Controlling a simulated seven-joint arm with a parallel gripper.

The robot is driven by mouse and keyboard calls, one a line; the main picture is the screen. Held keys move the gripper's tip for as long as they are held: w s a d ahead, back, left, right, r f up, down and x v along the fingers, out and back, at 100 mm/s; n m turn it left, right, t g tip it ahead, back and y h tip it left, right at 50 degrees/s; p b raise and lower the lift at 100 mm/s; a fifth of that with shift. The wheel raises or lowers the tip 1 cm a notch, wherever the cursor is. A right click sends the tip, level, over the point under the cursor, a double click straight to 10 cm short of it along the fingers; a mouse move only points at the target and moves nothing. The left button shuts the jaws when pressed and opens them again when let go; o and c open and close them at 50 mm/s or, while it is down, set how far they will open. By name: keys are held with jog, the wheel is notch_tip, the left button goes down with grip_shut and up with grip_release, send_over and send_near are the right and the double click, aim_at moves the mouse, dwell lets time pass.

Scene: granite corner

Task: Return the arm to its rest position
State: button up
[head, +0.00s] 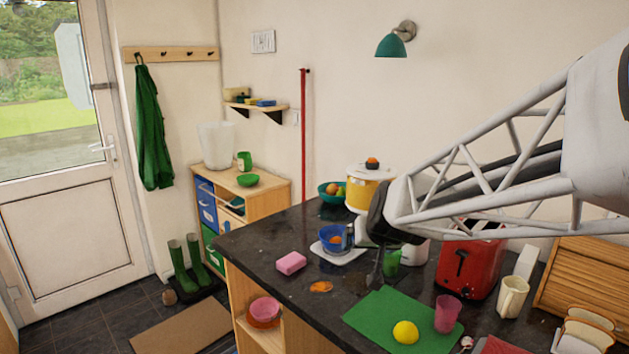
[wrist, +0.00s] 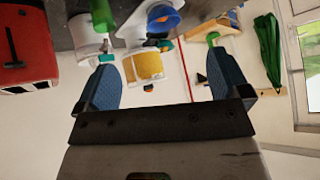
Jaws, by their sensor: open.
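My gripper (head: 375,278) hangs over the dark granite counter (head: 255,245) at the end of my white lattice arm, which reaches in from the right. In the wrist view my gripper (wrist: 158,90) shows two blue-padded fingers spread wide apart with nothing held between them. The wrist view is upside down. In the head view the fingers are near the green cup (head: 392,262) and above the back edge of the green mat (head: 372,318); I cannot tell the exact gap.
Around my gripper stand a red toaster (head: 468,265), a yellow-banded container (head: 367,190), a blue bowl (head: 331,238) on a white scale, and a pink cup (head: 447,313). A pink sponge (head: 291,263) lies left. Space above the counter's left end is free.

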jog(key=s+d+f+g+h, duration=0.1)
jog(key=s+d+g, duration=0.2)
jog(key=s, duration=1.2)
jog(key=s+d+f+g+h, duration=0.1)
jog(key=s+d+g, duration=0.1)
jog(key=s, duration=1.2)
jog(key=shift+s+d+f+m+g, duration=0.3)
jog(key=shift+s+d+f+g, duration=0.1)
jog(key=shift+d, duration=0.45)
